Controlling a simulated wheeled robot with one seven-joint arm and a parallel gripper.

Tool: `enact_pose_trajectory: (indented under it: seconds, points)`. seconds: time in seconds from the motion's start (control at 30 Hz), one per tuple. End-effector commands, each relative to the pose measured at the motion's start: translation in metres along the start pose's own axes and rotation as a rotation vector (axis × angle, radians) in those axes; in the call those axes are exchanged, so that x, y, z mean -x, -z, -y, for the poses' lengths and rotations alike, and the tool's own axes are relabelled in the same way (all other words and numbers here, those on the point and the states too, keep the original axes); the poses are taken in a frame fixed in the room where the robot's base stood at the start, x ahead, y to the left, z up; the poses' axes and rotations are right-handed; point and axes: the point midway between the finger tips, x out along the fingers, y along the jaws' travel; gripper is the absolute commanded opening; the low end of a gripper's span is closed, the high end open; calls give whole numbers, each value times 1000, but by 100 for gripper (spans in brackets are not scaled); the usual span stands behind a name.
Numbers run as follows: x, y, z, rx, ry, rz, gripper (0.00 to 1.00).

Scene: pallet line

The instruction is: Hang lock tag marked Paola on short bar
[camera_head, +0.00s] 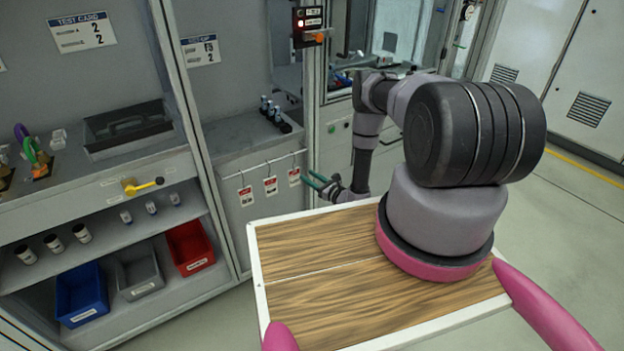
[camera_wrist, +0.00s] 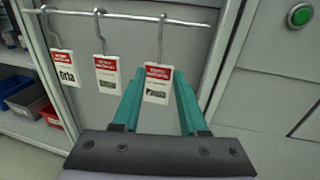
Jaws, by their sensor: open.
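Three red-and-white lock tags hang from hooks on a rail (camera_head: 262,165) on the grey cabinet front. The right tag (camera_wrist: 158,84) carries a name that looks like Paola, though blurred. The left tag (camera_wrist: 64,77) seems to read Orla; the middle tag's (camera_wrist: 107,75) name is unreadable. My gripper (camera_head: 313,179) is open, its teal fingers on either side of the right tag in the wrist view (camera_wrist: 158,78). I cannot tell whether they touch it.
Above the rail is a shelf with several small dark-topped items (camera_head: 274,114). Blue (camera_head: 82,298), grey (camera_head: 140,275) and red (camera_head: 190,247) bins stand on the lower left shelf. A green button (camera_wrist: 300,15) is on the panel right of the tags.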

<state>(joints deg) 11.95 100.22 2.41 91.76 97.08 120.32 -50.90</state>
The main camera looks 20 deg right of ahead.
Motion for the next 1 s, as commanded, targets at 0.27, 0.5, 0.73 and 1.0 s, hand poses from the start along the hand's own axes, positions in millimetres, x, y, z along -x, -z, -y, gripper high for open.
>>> enact_pose_trajectory:
  seconds: [0.27,0.5,0.73,1.0]
  points:
    - [-52,-2,-2,3,-5,4,42]
    - [-84,-1,-2,1,-5,3,42]
    - [-94,-1,-1,-1,-3,1,42]
    - [-94,-1,-1,-1,-3,1,19]
